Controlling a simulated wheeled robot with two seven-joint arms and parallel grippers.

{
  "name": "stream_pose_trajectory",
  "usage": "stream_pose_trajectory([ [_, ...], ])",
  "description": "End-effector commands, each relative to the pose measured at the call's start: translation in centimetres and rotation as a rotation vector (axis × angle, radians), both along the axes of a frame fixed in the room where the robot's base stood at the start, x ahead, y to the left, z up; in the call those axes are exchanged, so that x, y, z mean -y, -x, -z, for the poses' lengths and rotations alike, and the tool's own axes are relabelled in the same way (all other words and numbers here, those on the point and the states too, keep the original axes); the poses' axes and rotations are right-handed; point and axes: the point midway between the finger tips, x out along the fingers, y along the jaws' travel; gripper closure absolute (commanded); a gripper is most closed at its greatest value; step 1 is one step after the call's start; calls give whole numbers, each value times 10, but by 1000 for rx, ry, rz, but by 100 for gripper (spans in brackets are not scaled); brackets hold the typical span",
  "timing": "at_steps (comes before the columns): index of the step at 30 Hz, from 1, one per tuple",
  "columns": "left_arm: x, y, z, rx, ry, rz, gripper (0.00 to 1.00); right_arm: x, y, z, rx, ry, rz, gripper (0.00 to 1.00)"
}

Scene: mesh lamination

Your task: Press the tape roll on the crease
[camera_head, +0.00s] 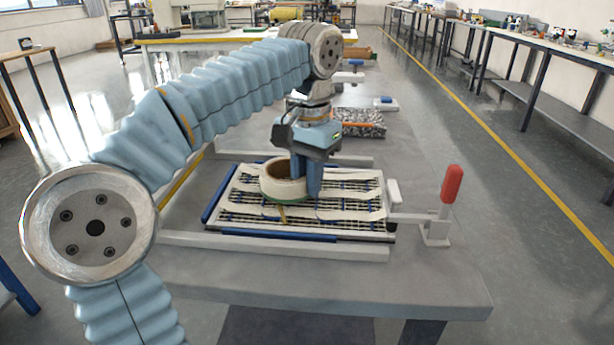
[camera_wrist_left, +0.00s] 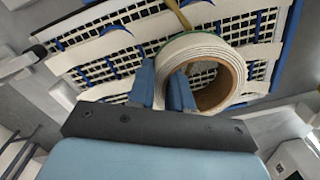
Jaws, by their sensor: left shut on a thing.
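A cream tape roll (camera_head: 284,181) with a brown core stands over the mesh panel (camera_head: 350,205) in the head view. My left gripper (camera_head: 306,188) comes down from above and is shut on the wall of the roll, one finger inside the ring and one outside. In the left wrist view the roll (camera_wrist_left: 228,62) sits between the blue fingers (camera_wrist_left: 167,95), its core open to the right. White wavy strips (camera_wrist_left: 95,50) lie across the black and blue mesh. The roll appears to be at or just above the mesh; contact cannot be told. The right gripper is not in view.
A toggle clamp with a red handle (camera_head: 451,185) stands at the right of the panel. Pale rails (camera_head: 270,245) run along the front and back of it. A speckled block (camera_head: 358,122) lies farther back on the grey table (camera_head: 420,270), whose front right is clear.

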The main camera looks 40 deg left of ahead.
Motion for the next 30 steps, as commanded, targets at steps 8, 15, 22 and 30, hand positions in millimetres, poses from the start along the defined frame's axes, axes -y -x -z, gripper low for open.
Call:
stream_pose_trajectory([
  [8, 0, 0, 3, 1, 0, 0, 100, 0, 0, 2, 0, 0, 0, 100],
  [15, 0, 0, 6, 1, 0, 0, 100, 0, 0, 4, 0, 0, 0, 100],
  [22, 0, 0, 9, 1, 0, 0, 100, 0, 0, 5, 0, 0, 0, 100],
  [30, 0, 0, 11, 1, 0, 0, 100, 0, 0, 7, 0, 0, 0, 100],
])
